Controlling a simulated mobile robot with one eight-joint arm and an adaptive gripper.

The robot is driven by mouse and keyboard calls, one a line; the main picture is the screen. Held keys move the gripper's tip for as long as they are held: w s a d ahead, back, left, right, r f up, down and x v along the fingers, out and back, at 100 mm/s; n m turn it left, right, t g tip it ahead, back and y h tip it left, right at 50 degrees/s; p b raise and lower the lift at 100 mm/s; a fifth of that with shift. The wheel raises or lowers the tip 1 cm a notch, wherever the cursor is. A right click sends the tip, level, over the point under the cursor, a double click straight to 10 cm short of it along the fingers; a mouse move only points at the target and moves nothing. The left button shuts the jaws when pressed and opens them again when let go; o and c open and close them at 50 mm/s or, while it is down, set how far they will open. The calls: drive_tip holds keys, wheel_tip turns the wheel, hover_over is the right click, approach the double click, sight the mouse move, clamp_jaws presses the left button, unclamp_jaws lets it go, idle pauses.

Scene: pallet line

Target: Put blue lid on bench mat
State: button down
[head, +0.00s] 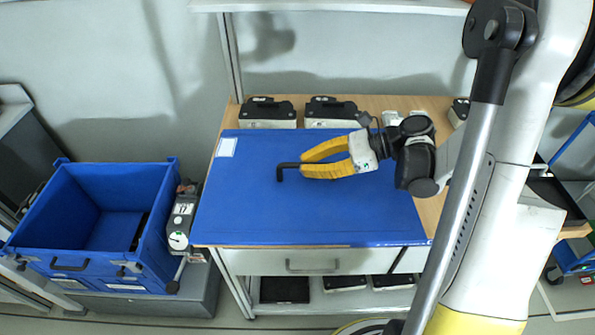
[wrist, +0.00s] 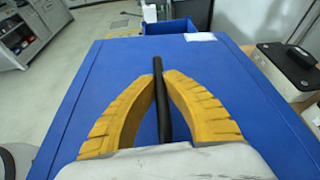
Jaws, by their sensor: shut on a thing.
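A large flat blue panel (head: 340,215) covers most of the bench top and also fills the wrist view (wrist: 215,120). I cannot tell whether it is the lid, the bench mat, or one over the other; no separate lid stands out. My gripper (head: 310,163) is over its upper middle, with yellow fingers shut on a black bent bar (head: 283,172). The bar's left end turns down. In the wrist view the bar (wrist: 157,75) runs out between the fingertips (wrist: 158,82). Whether it is fixed to the panel, or touches it, is unclear.
An open blue crate (head: 100,205) stands left of the bench, beside a small grey device with a dial (head: 181,225). Black-topped boxes (head: 268,113) line the bench's back edge. A white label (head: 227,147) lies at the panel's far left corner. A drawer (head: 315,262) is below.

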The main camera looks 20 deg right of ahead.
sight(290, 158)
drive_tip(key=w+f, duration=0.1)
drive_tip(key=w, duration=0.1)
drive_tip(key=w+f+b, duration=0.1)
drive_tip(key=w+f, duration=0.1)
drive_tip(key=w, duration=0.1)
drive_tip(key=w+f+b, duration=0.1)
drive_tip(key=w+f, duration=0.1)
drive_tip(key=w, duration=0.1)
wheel_tip(290, 158, down, 4)
drive_tip(key=shift+b, duration=1.25)
drive_tip(key=shift+r, duration=0.1)
drive_tip(key=c, duration=1.6)
unclamp_jaws()
